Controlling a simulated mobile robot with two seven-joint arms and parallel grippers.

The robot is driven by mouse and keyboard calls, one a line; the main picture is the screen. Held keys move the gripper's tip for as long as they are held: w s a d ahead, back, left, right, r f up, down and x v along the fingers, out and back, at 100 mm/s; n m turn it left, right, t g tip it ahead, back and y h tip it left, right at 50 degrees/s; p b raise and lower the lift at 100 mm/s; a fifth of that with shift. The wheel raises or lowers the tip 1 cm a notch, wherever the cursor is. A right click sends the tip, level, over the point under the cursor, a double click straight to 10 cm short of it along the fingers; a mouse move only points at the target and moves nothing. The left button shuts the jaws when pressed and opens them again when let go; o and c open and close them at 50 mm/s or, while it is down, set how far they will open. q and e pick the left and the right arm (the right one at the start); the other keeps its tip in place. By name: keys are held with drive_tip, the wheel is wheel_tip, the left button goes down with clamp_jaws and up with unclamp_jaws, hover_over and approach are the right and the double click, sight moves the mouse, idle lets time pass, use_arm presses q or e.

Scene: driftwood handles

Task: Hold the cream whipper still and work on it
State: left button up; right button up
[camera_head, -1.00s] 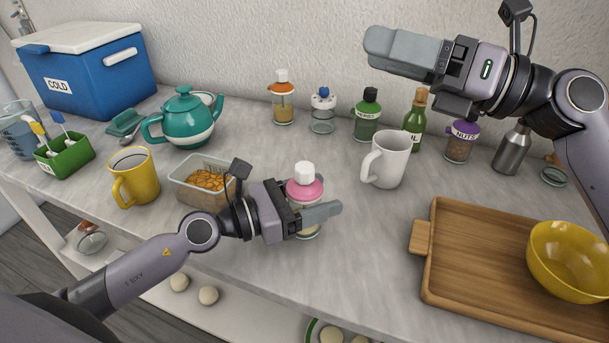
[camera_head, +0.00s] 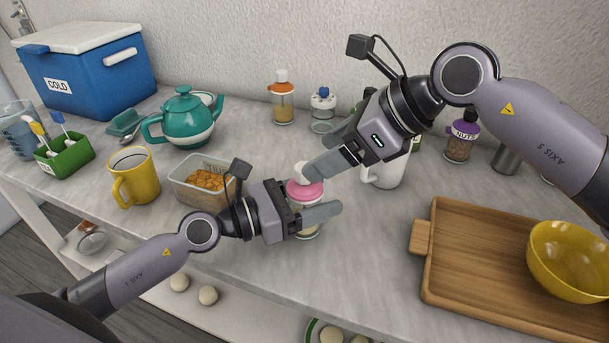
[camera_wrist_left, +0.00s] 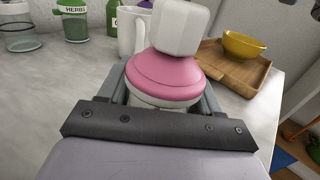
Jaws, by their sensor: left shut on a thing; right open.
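The cream whipper, a pale bottle with a pink collar (camera_head: 305,190) and white cap, stands upright near the counter's front edge. My left gripper (camera_head: 312,220) is shut around its body, below the collar. In the left wrist view the pink collar (camera_wrist_left: 165,78) and the blocky white cap (camera_wrist_left: 180,27) rise above the jaws, and the lower body is mostly hidden. My right gripper (camera_head: 317,156) is open, with one finger right by the white cap and partly covering it. I cannot tell whether that finger touches it.
A white mug (camera_head: 388,174) stands behind my right gripper, partly hidden. A tub of orange food (camera_head: 207,181) and a yellow mug (camera_head: 133,178) are left of the whipper. A wooden tray (camera_head: 470,270) with a yellow bowl (camera_head: 568,262) lies right; bare counter separates it from the whipper.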

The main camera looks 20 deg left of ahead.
sight(305, 195)
drive_tip(key=shift+x, duration=2.75)
drive_tip(key=shift+c, duration=0.3)
drive_tip(key=c, duration=1)
